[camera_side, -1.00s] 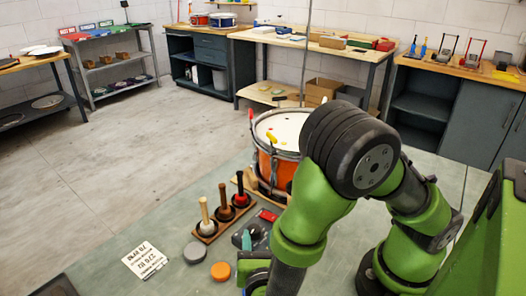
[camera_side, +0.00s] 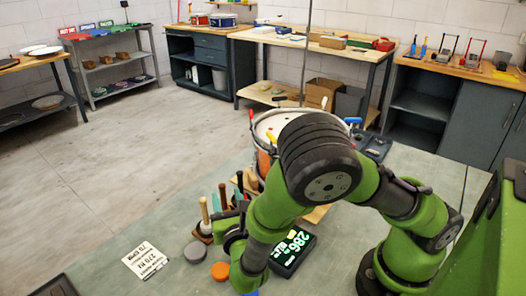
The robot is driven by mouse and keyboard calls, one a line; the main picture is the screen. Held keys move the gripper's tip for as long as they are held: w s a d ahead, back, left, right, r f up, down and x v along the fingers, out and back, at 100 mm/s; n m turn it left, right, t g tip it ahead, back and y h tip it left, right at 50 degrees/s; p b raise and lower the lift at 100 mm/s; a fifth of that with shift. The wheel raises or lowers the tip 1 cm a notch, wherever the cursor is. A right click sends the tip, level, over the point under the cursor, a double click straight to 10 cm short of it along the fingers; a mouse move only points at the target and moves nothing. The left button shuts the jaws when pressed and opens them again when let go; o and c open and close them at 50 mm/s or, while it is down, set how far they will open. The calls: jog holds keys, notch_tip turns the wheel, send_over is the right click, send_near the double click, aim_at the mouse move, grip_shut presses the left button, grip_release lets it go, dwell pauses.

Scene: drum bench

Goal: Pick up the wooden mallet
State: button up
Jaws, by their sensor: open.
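A small wooden rack holds several upright mallets or beaters. The nearest has a pale wooden handle (camera_side: 205,211), the middle one a brown handle (camera_side: 223,196), and the far one a dark handle (camera_side: 240,181). I cannot tell for sure which is the wooden mallet. Whether a finger touches a handle cannot be seen.
A display with green digits (camera_side: 292,250) lies right of my forearm. A grey puck (camera_side: 195,252), an orange puck (camera_side: 220,271) and a printed card (camera_side: 145,261) lie in front.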

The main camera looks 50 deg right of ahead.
aim_at(223, 187)
jog(key=shift+r+x, duration=0.15)
jog(key=shift+x, duration=1.2)
jog(key=shift+r+x, duration=0.2)
jog(key=shift+x, duration=1.15)
jog(key=shift+a, duration=0.15)
grip_shut()
